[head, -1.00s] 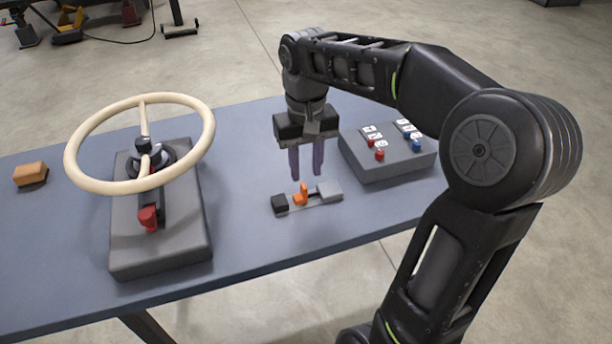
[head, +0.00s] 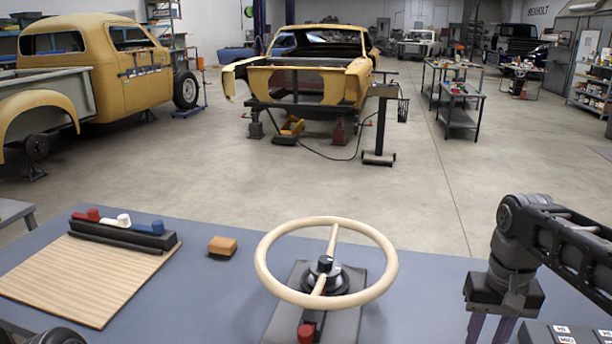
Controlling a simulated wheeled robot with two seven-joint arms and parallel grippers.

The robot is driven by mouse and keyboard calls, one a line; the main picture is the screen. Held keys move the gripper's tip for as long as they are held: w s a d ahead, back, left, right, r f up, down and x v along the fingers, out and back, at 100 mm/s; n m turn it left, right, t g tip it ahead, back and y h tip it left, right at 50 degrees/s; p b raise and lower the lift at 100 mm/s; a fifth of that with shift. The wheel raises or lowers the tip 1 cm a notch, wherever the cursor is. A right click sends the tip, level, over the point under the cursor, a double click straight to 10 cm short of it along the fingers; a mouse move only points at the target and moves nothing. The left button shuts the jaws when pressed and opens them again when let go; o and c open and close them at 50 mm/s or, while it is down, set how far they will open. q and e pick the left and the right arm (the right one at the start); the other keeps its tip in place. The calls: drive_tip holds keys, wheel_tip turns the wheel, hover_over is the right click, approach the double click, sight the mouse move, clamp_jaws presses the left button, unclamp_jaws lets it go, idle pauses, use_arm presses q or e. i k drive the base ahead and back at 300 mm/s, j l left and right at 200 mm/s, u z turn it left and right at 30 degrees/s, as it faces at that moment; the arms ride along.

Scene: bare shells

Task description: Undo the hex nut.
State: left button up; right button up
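A cream steering wheel (head: 382,250) stands on a dark hub over a grey base (head: 345,322) on the table. A small dark upright piece (head: 325,264) sits at the centre of the hub; it is too small to tell whether it is the hex nut. My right gripper (head: 489,332) is to the right of the wheel, apart from it, pointing down. Its two purple fingers are spread with nothing seen between them; their tips are cut off by the bottom edge. My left gripper is not in view.
The blue-grey table (head: 225,290) carries a ribbed wooden board (head: 75,280), a dark rack with red, white and blue pieces (head: 122,236), and an orange-brown block (head: 222,246). A red piece (head: 306,332) is below the wheel. A button box (head: 565,334) is partly hidden at bottom right.

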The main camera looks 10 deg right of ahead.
sight(325, 262)
drive_tip(key=k, duration=0.95)
